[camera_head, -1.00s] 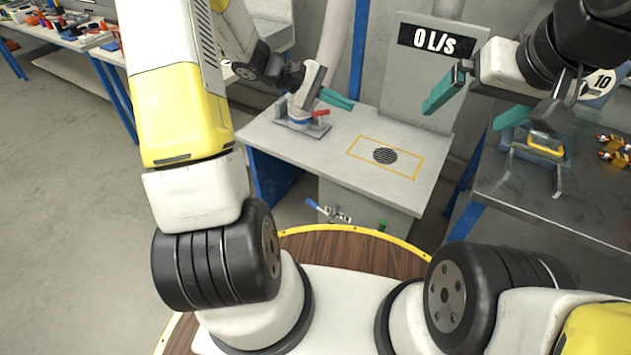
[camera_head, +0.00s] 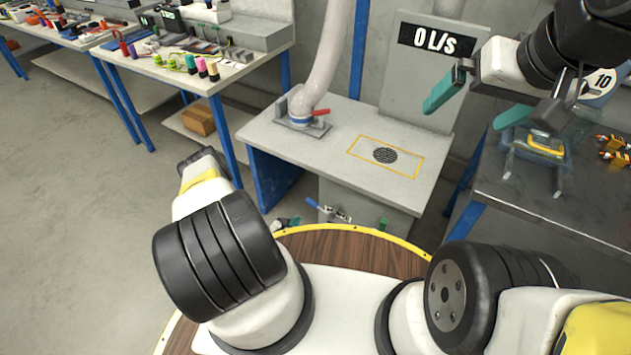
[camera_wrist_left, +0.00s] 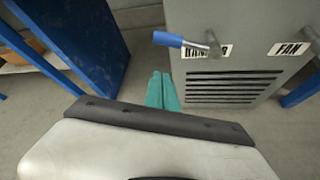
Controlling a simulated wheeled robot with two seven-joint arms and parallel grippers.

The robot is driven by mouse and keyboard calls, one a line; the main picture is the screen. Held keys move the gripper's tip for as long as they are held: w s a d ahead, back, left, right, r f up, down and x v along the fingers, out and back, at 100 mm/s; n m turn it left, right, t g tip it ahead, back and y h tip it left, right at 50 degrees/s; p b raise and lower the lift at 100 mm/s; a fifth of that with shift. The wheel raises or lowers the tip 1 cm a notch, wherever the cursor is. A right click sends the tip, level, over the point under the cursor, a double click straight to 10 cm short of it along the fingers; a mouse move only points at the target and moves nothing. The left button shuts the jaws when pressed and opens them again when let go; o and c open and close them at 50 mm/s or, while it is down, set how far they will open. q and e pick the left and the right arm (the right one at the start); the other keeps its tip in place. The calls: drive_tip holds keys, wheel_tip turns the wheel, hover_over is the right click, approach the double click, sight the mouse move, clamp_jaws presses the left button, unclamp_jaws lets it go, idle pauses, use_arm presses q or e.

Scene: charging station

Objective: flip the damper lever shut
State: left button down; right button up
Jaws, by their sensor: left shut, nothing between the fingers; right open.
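The damper lever (camera_head: 312,203) has a blue handle and a metal pivot on the front of the grey station cabinet. In the left wrist view the lever (camera_wrist_left: 168,39) points left, roughly level, and partly covers its label. In the head view only a small part of my left gripper (camera_head: 295,221) shows, low beside the cabinet. My right gripper (camera_head: 478,103) is open and empty, high at the right.
The grey station table (camera_head: 270,150) carries a duct with a red lever (camera_head: 320,112) and a round grille. A FAN label (camera_wrist_left: 291,48) sits right of the damper label. A blue table leg (camera_wrist_left: 75,35) stands left. A metal bench (camera_head: 560,205) is at the right.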

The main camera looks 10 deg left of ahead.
sight(318, 207)
use_arm(q)
drive_tip(key=shift+s+f+y, duration=0.3)
drive_tip(key=shift+s+f, duration=0.1)
drive_tip(key=shift+f, duration=0.15)
drive_tip(key=w+d+f, duration=0.1)
drive_tip(key=w+d, duration=0.1)
drive_tip(key=w, duration=0.7)
drive_tip(key=shift+d, duration=0.4)
